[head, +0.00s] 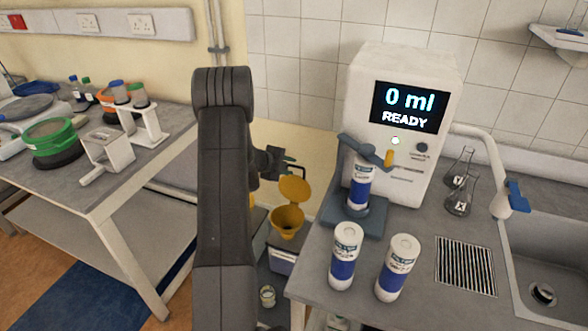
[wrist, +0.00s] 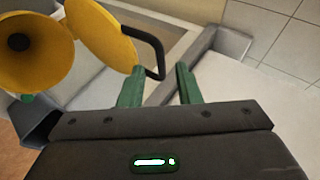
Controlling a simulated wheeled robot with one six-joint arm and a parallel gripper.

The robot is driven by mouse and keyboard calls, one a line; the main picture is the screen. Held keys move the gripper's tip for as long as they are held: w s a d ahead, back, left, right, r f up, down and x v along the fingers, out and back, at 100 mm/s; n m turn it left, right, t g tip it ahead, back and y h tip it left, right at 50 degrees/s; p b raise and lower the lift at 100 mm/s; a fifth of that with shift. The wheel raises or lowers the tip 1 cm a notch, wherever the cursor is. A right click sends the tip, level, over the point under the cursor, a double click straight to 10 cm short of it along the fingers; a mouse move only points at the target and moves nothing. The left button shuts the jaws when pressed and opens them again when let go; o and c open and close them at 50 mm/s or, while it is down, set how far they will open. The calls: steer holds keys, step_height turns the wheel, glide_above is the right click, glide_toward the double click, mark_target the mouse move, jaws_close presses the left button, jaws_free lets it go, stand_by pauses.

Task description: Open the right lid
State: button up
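A yellow funnel (head: 287,222) stands low beside the bench, with its round yellow lid (head: 295,189) swung up and open. The funnel (wrist: 30,50) and the lid (wrist: 100,35) also show in the wrist view at the upper left. A black bar handle (wrist: 156,48) sticks out from the lid. My gripper (wrist: 158,74) has its two green fingers apart. The end of the handle appears between or just beyond the fingertips; I cannot tell if they touch. In the head view my gripper (head: 288,161) is just above the lid. My arm hides the area left of the funnel.
The white dispenser (head: 415,75) reads "0 ml READY". A bottle (head: 359,190) stands under its blue lever, and two bottles (head: 345,257) stand at the bench's front edge. A side table (head: 100,190) holds lab ware at left. A small jar (head: 267,296) sits low down.

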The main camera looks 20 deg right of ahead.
mark_target(295, 166)
steer(key=b+v, duration=0.1)
steer(key=v, duration=0.8)
steer(key=shift+a+r, duration=0.2)
steer(key=shift+a, duration=0.05)
steer(key=shift+s+d, duration=0.1)
steer(key=shift+s, duration=0.05)
steer(key=p+x, duration=0.2)
steer(key=x, duration=1.1)
steer(key=shift+d+f, duration=0.25)
steer(key=shift+f, duration=0.05)
